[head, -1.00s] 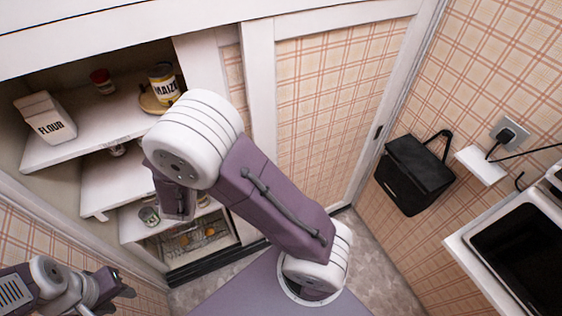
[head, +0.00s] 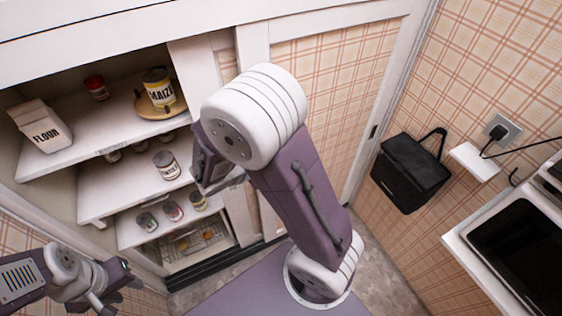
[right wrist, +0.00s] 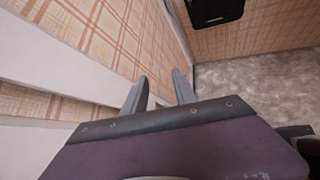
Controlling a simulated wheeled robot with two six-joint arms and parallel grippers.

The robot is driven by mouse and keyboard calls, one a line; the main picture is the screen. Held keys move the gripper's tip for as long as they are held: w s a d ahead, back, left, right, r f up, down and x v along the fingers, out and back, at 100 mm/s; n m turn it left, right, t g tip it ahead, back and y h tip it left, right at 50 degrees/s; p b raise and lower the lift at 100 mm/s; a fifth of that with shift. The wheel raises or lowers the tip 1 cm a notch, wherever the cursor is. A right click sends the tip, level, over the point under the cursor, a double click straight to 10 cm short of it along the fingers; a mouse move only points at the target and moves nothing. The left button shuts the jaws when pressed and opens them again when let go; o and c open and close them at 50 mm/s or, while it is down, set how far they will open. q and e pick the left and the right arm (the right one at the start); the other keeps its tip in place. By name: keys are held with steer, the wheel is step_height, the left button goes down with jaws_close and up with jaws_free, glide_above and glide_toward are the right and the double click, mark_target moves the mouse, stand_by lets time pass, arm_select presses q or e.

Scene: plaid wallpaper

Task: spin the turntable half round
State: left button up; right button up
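The turntable (head: 144,107) is a round tan disc on the top shelf of the open cupboard, near the right side of the opening. A tin labelled MAIZE (head: 158,90) stands upright on it.
A flour box (head: 41,126) and a red-lidded jar (head: 96,88) stand left of the turntable. Several tins, one of them (head: 166,165) on the middle shelf, stand below. A white upright (head: 198,75) borders the opening's right side. A black bag (head: 410,170) hangs at right.

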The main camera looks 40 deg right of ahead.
steer(key=shift+s+f+m+g, duration=0.25)
steer(key=shift+s+m+g, duration=0.15)
steer(key=shift+s, duration=0.2)
